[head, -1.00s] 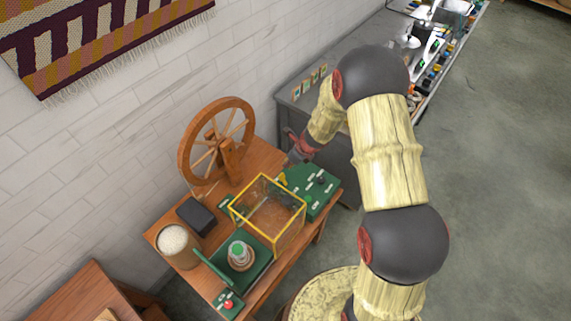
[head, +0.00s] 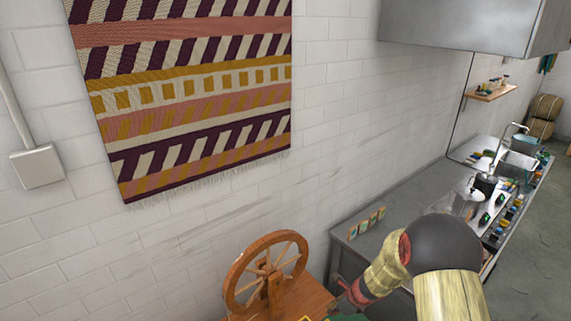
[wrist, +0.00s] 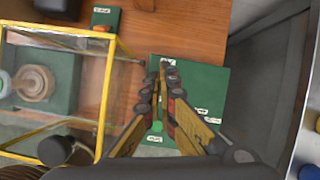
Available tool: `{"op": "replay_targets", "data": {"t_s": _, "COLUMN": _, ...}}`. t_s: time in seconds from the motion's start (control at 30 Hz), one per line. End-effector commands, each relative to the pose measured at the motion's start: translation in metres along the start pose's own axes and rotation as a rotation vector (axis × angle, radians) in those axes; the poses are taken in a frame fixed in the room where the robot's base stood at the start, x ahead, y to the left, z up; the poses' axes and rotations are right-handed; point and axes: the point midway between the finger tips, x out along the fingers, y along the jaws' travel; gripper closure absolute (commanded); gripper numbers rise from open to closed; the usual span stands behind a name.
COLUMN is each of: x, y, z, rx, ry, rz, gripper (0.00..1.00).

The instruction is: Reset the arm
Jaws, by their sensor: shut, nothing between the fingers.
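My gripper (wrist: 165,66) is shut and empty in the wrist view, its two fingers meeting above a green panel (wrist: 211,81) with white labels. A green button shows behind the fingers, low on the panel. In the head view my bent arm reaches in from the lower right, and the red wrist end is beside the wooden table (head: 304,297). The fingertips are hard to make out there.
A clear box with yellow edges (wrist: 104,90) stands left of my gripper in the wrist view. A wooden spinning wheel (head: 264,272) stands on the table by the wall. A grey counter (head: 391,210) with several small items runs along the right.

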Motion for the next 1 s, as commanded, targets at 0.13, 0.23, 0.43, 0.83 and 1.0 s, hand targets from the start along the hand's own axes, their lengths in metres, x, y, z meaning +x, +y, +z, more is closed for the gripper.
{"op": "replay_targets", "data": {"t_s": 0.13, "x": -0.004, "y": 0.046, "z": -0.017, "rx": -0.303, "ry": 0.010, "rz": 0.126, "gripper": 1.00}}
{"op": "replay_targets", "data": {"t_s": 0.23, "x": -0.024, "y": 0.069, "z": -0.018, "rx": -0.523, "ry": -0.003, "rz": 0.190, "gripper": 1.00}}
{"op": "replay_targets", "data": {"t_s": 0.43, "x": -0.082, "y": 0.108, "z": -0.019, "rx": -0.994, "ry": -0.036, "rz": 0.279, "gripper": 1.00}}
{"op": "replay_targets", "data": {"t_s": 0.83, "x": -0.208, "y": 0.169, "z": -0.051, "rx": -1.839, "ry": 0.024, "rz": 0.342, "gripper": 1.00}}
{"op": "replay_targets", "data": {"t_s": 1.0, "x": -0.247, "y": 0.186, "z": -0.074, "rx": -2.079, "ry": 0.119, "rz": 0.324, "gripper": 1.00}}
